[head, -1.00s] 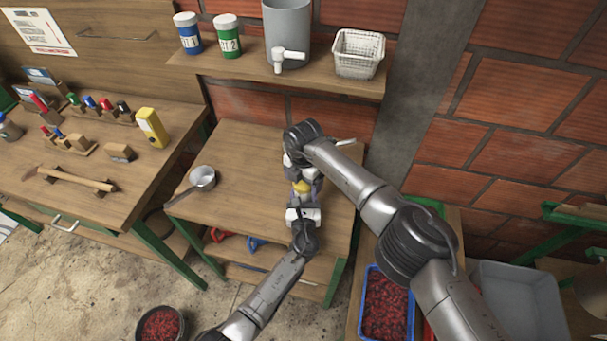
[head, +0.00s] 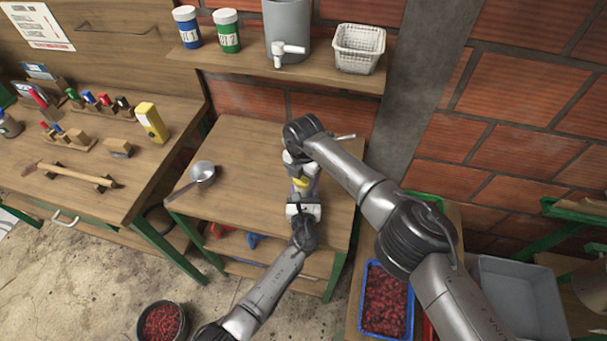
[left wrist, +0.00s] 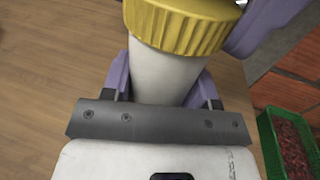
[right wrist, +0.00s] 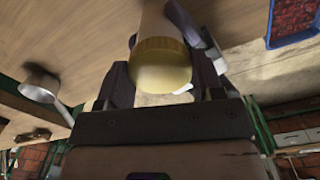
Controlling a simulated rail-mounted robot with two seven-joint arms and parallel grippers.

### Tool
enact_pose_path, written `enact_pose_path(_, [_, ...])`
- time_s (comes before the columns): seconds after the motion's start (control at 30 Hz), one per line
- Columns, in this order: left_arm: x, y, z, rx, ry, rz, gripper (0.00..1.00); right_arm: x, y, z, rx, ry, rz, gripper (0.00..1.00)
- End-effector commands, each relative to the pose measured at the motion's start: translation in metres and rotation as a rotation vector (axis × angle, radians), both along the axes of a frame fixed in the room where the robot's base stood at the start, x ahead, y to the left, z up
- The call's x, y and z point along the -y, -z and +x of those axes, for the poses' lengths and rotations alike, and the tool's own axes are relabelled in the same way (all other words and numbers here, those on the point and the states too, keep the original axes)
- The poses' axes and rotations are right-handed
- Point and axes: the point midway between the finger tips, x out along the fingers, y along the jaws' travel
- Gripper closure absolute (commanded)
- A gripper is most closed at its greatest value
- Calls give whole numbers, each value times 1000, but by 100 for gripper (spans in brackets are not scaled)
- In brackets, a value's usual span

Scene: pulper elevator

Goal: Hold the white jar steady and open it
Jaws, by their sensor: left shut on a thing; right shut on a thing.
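My left gripper (head: 303,196) is shut on the white body below the lid, one purple finger on each side. My right gripper (head: 301,172) reaches in from the far side and is shut at the yellow lid (head: 301,182). In the right wrist view the lid (right wrist: 160,64) sits between its fingers, with the jar body beyond. In the head view the grippers hide most of the jar. I see no gap between lid and body.
A metal ladle (head: 202,171) lies at the left of the table (head: 245,150). The shelf (head: 290,76) above holds blue and green jars, a grey container with a tap and a white basket. A blue crate of red berries (head: 386,302) stands at the right.

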Motion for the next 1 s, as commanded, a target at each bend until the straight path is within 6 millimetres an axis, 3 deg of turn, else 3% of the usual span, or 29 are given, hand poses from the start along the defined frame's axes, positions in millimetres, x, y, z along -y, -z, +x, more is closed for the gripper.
enact_pose_path(1.0, [0, 0, 0, -1, 0, 0, 100, 0, -2, 1, -1, -2103, -3, 68])
